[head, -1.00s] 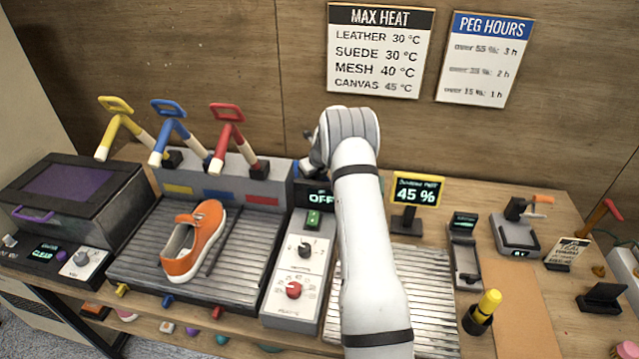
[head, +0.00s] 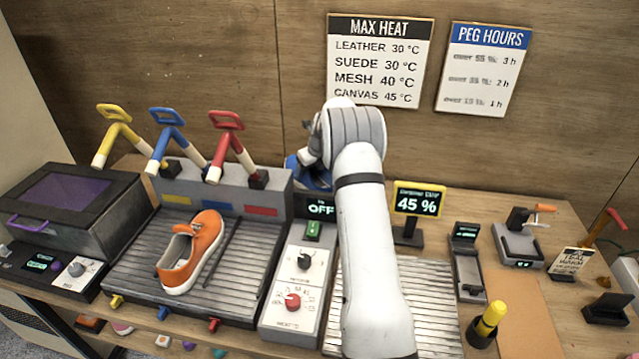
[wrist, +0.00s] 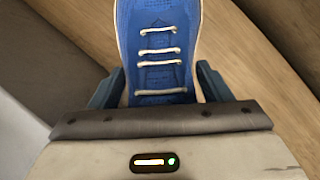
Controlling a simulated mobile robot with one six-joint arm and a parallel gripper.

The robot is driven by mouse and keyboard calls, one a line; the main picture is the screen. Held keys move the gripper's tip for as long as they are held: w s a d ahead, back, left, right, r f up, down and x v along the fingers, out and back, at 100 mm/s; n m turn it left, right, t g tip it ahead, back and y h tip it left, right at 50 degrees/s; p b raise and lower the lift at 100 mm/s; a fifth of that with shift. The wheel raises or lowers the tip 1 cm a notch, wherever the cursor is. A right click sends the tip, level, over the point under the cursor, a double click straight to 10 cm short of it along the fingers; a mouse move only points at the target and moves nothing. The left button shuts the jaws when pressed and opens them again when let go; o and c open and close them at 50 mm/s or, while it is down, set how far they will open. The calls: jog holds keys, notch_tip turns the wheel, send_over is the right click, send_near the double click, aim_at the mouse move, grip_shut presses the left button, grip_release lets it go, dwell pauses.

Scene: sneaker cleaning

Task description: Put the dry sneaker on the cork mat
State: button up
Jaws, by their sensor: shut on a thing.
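My gripper (wrist: 160,72) is shut on a blue sneaker (wrist: 158,45) with white laces. In the wrist view, a finger lies on each side of the shoe, and its toe runs out of the top of the picture. In the head view, part of the blue sneaker (head: 318,181) shows beside my arm, behind the OFF display; my arm hides the rest. A plain tan mat (head: 531,318), which looks like the cork mat, lies bare at the front right. An orange sneaker (head: 192,252) rests on the left ribbed tray (head: 245,255).
Yellow, blue and red levers (head: 224,146) stand behind the left tray. A 45 % sign (head: 418,201) stands right of my arm, behind a second ribbed plate (head: 432,295). A crank device (head: 520,242) sits behind the mat.

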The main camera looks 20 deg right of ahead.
notch_tip(320, 180, up, 11)
jog(key=shift+f+b, duration=0.1)
jog(key=shift+b, duration=0.6)
